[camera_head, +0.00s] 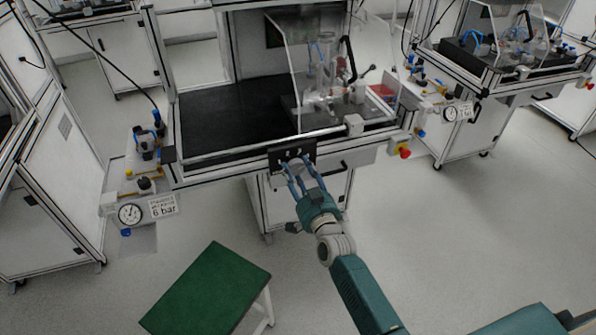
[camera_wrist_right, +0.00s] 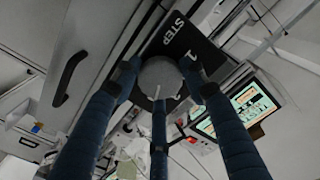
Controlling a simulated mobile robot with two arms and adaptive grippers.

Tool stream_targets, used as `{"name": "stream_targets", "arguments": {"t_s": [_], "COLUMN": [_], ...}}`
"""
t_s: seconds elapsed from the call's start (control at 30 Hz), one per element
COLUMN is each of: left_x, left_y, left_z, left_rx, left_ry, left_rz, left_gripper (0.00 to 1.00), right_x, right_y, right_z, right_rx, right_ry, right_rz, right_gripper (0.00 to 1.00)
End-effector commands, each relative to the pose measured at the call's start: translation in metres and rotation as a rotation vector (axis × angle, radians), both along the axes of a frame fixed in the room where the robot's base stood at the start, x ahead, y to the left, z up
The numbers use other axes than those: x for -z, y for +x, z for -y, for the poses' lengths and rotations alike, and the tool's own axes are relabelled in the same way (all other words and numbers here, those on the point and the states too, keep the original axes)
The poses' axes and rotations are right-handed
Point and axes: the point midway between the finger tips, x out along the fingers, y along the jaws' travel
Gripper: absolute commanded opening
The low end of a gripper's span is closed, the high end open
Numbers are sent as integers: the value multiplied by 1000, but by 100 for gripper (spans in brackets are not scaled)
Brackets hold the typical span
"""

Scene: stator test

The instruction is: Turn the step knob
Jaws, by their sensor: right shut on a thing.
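The step knob (camera_wrist_right: 160,76) is a grey round knob on a black panel (camera_wrist_right: 190,38) lettered "STEP" in the right wrist view. In the head view the black panel (camera_head: 277,157) sits on the front edge of the middle bench. My right gripper (camera_head: 302,176) reaches up to it with its blue fingers around the knob. In the right wrist view the fingers of this gripper (camera_wrist_right: 160,92) close on the knob from both sides and from below. The fingers hide parts of the knob's rim. My left gripper is not in view.
The bench (camera_head: 215,110) has a black top and a clear guard (camera_head: 340,65) over a test fixture. A red-yellow button (camera_head: 404,152) is right of the panel. A gauge (camera_head: 130,214) hangs at left. A green-topped stool (camera_head: 205,290) stands in front. A lit screen (camera_wrist_right: 250,102) shows in the wrist view.

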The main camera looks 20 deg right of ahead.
Motion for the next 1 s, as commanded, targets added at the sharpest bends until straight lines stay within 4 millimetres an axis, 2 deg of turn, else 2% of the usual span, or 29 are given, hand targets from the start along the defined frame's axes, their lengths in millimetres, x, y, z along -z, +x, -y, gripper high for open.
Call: {"name": "stream_targets", "arguments": {"t_s": [0.03, 0.13, 0.17, 0.23, 0.5, 0.63, 0.77, 1.0], "left_x": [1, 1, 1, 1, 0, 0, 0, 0], "left_y": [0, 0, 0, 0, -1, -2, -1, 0], "left_z": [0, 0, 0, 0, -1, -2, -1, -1], "left_rx": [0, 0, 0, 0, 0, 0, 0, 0], "left_ry": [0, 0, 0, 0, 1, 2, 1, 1], "left_rz": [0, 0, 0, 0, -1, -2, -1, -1], "left_gripper": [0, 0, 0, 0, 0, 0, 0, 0], "right_x": [12, 12, 12, 11, 6, 6, 6, 7], "right_y": [-3, -3, -3, -3, -2, -9, -29, -81], "right_z": [-3, -3, -3, -3, -2, -1, -1, 1], "right_rx": [-7, -7, -7, -6, -3, -3, -3, -4], "right_ry": [-1, -1, -1, -1, -1, -1, 0, -1], "right_rz": [-23, -23, -23, -22, -12, -11, -12, -15], "right_gripper": [17, 17, 47, 61, 62, 62, 62, 62]}}
